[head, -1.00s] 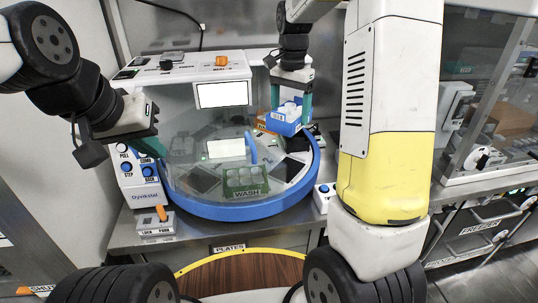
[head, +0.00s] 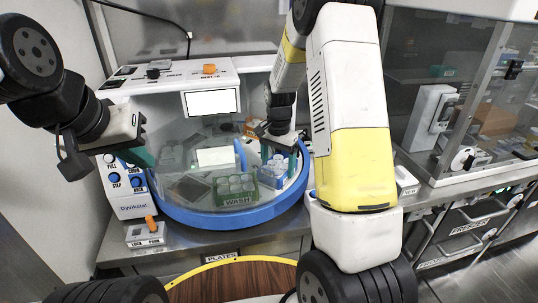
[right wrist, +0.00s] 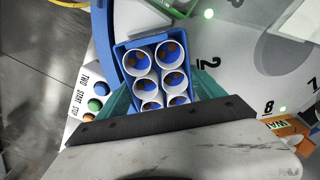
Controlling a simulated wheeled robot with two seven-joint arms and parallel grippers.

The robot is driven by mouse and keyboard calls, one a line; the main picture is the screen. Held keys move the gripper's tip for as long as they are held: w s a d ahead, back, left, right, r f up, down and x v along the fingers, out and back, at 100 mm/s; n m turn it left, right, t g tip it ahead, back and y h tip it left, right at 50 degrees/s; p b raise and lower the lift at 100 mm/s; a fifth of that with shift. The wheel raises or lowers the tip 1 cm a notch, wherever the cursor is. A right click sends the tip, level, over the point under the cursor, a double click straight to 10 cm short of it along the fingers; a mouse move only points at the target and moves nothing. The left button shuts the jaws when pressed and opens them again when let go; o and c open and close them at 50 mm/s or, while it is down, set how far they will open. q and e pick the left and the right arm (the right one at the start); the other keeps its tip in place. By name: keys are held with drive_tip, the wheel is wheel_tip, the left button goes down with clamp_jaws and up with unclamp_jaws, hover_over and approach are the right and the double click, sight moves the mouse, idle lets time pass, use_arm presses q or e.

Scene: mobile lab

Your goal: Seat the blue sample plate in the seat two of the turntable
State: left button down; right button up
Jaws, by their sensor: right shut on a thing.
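The blue sample plate (head: 273,171) with several white tubes is at the right side of the turntable (head: 225,217), beside the green WASH rack (head: 238,199). My right gripper (head: 280,152) is shut on it; in the right wrist view the teal fingers grip the plate (right wrist: 120,57) on both sides. The plate is low over the turntable's blue rim side, with a printed 2 (right wrist: 207,62) to its right in that view. I cannot tell whether it rests in a seat. My left gripper (head: 140,156) is by the control panel; its jaw gap is unclear.
A clear cover stands over the turntable's left part. The control panel (head: 128,190) has blue knobs; a LOCK/PARK lever box (head: 146,235) sits in front. START and STOP buttons (right wrist: 95,104) lie close left of the plate. An orange-marked item (right wrist: 290,127) lies at lower right.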

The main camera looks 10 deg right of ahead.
sight(278, 164)
drive_tip(key=o, duration=1.4)
drive_tip(key=shift+f, duration=0.1)
drive_tip(key=shift+o, duration=0.2)
wheel_tip(278, 164, up, 12)
drive_tip(key=s+r+n+t+y, duration=0.2)
drive_tip(key=s+r+n+t, duration=0.15)
drive_tip(key=s+r, duration=0.75)
drive_tip(key=s+a+n+t, duration=0.2)
drive_tip(key=s+n, duration=0.3)
drive_tip(key=s, duration=0.8)
drive_tip(key=shift+s+r+n+t, duration=0.15)
drive_tip(key=shift+r+n+t, duration=0.2)
drive_tip(key=shift+r, duration=0.1)
drive_tip(key=shift+a, duration=0.1)
